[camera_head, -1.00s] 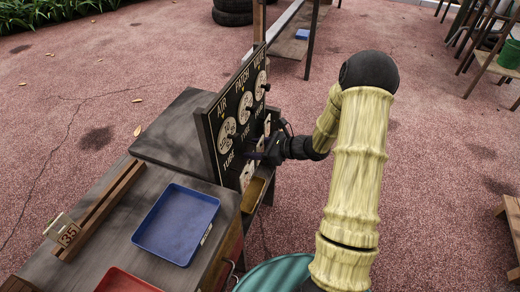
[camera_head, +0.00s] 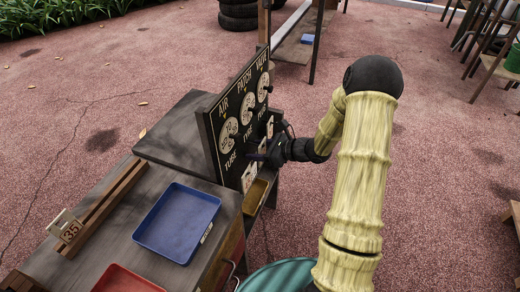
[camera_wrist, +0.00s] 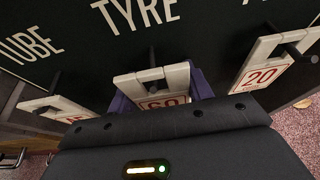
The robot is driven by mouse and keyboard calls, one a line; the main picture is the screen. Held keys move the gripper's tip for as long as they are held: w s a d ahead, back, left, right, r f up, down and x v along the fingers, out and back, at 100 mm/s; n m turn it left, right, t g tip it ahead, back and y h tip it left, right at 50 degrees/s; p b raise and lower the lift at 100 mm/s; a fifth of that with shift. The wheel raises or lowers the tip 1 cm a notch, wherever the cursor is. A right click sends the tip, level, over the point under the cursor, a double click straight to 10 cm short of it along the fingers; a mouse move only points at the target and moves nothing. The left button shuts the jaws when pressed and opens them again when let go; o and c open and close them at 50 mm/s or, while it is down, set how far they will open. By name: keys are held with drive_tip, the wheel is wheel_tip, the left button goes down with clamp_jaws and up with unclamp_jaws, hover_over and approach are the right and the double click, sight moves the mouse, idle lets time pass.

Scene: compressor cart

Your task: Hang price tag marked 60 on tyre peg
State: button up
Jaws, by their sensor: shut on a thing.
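The pale tag with red figures reading 60 (camera_wrist: 178,77) is in the wrist view, its lower part hidden by my gripper. My gripper (camera_wrist: 162,92) is shut on this tag, with purple finger parts at its sides. The tyre peg (camera_wrist: 151,74) is a dark rod below the word TYRE. It crosses the tag's upper bar and opening; I cannot tell whether the tag's weight rests on it. In the head view, my gripper (camera_head: 262,156) is at the lower row of the black price board (camera_head: 210,140).
A tag marked 20 (camera_wrist: 262,50) hangs on the peg to the right, and another tag (camera_wrist: 42,104) hangs under TUBE. The cart top holds a blue tray (camera_head: 178,222), a red tray (camera_head: 125,280) and a wooden rack (camera_head: 105,205) with a tag marked 35 (camera_head: 70,231).

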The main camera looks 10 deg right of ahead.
drive_tip(key=shift+w+a+f, duration=0.2)
drive_tip(key=shift+w+a, duration=0.05)
drive_tip(key=shift+a, duration=0.5)
drive_tip(key=o, duration=1)
drive_tip(key=shift+w+f, duration=0.1)
drive_tip(key=shift+o, duration=0.2)
drive_tip(key=shift+s+d+r+p, duration=0.2)
drive_tip(key=shift+s+d+p, duration=0.1)
drive_tip(key=shift+s+d, duration=0.2)
drive_tip(key=w+p+v, duration=0.1)
drive_tip(key=p+v, duration=0.2)
drive_tip(key=v, duration=1.4)
drive_tip(key=shift+s+d+p, duration=0.2)
drive_tip(key=shift+d+p, duration=0.15)
drive_tip(key=shift+d, duration=0.3)
drive_tip(key=shift+r, duration=0.15)
